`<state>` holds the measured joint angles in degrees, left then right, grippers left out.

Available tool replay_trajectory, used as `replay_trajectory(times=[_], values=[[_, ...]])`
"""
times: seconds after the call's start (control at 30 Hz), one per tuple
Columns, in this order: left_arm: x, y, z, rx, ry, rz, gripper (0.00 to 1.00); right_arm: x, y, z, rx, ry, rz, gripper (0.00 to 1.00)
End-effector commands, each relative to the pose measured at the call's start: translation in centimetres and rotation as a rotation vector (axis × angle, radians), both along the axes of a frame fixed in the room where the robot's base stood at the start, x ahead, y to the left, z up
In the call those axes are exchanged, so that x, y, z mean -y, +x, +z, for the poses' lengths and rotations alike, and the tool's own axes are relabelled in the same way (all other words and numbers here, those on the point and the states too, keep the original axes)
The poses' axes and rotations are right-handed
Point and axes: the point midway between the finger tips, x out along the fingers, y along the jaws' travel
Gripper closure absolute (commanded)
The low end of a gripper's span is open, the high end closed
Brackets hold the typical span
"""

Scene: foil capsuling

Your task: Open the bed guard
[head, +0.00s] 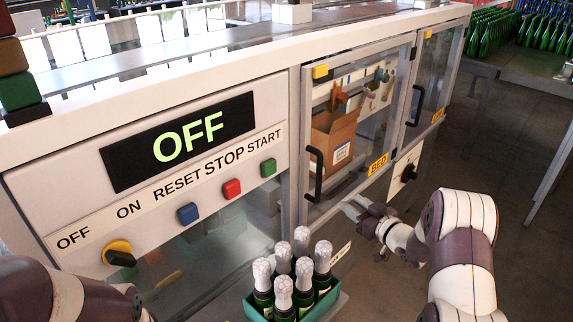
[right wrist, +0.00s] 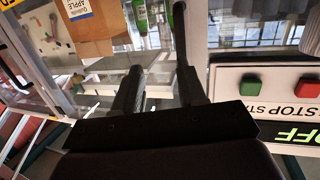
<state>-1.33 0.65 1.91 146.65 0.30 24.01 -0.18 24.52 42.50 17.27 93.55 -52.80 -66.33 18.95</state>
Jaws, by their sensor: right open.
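The bed guard (head: 365,54) is a clear framed door with a yellow BED label (head: 378,165). It looks shut, flush in the machine's front. Its black upright handle (head: 320,178) is on the door's left side. My right gripper (head: 358,209) is open and empty, just right of the handle's lower end in the head view. In the right wrist view, its two fingers (right wrist: 160,88) point towards the door, and a black bar that looks like the handle (right wrist: 180,35) stands near the right finger's tip. Whether they touch is unclear. My left gripper is out of view.
The control panel, with an OFF display (head: 183,142), a black knob (head: 119,253) and coloured buttons, is left of the guard. A teal crate (head: 322,300) of foil-topped bottles stands in front, below the panel. A cardboard box (head: 333,140) is behind the guard. A second guarded door (head: 428,85) adjoins it.

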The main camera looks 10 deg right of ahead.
Motion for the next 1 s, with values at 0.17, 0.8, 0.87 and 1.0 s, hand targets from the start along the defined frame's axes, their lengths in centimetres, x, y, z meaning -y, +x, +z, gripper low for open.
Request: replay_trajectory(times=[0.17,0.8,0.87,1.0], values=[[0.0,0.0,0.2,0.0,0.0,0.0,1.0,-1.7,0.1,2.5,0.089,0.077,0.072,0.59],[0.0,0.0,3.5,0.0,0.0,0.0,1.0,-7.0,10.7,2.5,0.085,0.079,0.069,0.59],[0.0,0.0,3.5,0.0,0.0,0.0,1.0,-7.0,10.9,2.4,0.084,0.079,0.068,0.59],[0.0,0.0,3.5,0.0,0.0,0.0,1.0,-7.1,11.0,2.4,0.084,0.079,0.067,0.59]])
